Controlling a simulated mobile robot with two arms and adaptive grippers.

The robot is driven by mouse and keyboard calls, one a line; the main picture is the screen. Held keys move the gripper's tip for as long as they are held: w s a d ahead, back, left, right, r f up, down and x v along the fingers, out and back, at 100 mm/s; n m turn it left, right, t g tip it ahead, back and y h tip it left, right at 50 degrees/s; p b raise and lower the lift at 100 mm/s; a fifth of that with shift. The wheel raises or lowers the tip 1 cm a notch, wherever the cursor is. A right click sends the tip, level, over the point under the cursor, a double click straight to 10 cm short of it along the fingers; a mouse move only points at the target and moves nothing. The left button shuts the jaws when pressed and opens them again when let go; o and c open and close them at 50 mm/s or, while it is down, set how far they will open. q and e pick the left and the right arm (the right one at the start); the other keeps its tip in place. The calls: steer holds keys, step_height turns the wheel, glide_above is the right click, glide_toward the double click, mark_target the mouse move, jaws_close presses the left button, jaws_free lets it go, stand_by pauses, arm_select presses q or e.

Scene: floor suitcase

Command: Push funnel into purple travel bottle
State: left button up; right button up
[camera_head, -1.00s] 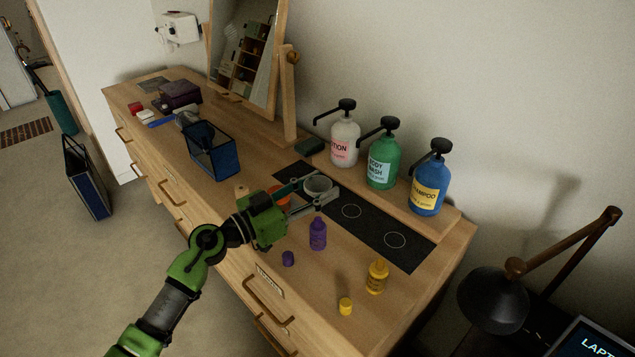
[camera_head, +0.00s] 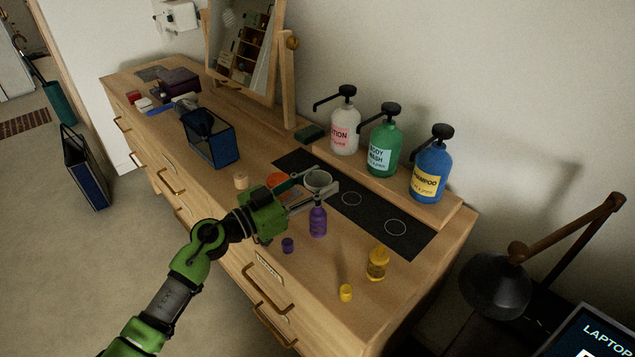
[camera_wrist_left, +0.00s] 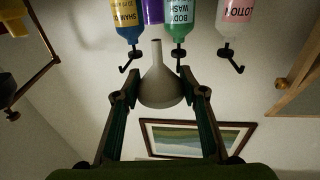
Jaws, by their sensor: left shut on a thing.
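The grey funnel (camera_head: 318,180) is held between the fingers of my left gripper (camera_head: 312,187), which is shut on it. The left wrist view, which is upside down, shows the funnel (camera_wrist_left: 160,84) with its spout toward the purple travel bottle (camera_wrist_left: 153,10). A small gap shows there between the spout tip and the bottle. In the head view the purple bottle (camera_head: 318,222) stands upright and uncapped on the dresser, just below the funnel in the picture. The gripper hides the spout there. The right gripper is not in view.
A purple cap (camera_head: 288,245), a yellow bottle (camera_head: 377,264) and a yellow cap (camera_head: 346,293) are on the dresser (camera_head: 330,322) near its front. Lotion (camera_head: 345,132), body wash (camera_head: 384,157) and shampoo (camera_head: 430,178) pump bottles stand behind. A blue mesh bin (camera_head: 222,148) is left.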

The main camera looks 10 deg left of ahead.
arm_select(q)
steer(key=shift+f, duration=0.45)
steer(key=shift+p, duration=0.65)
stand_by(0.5)
steer(key=shift+f+b, duration=0.55)
steer(key=shift+f, duration=0.95)
stand_by(1.2)
steer(key=o, duration=0.8)
steer(key=shift+a, duration=0.1)
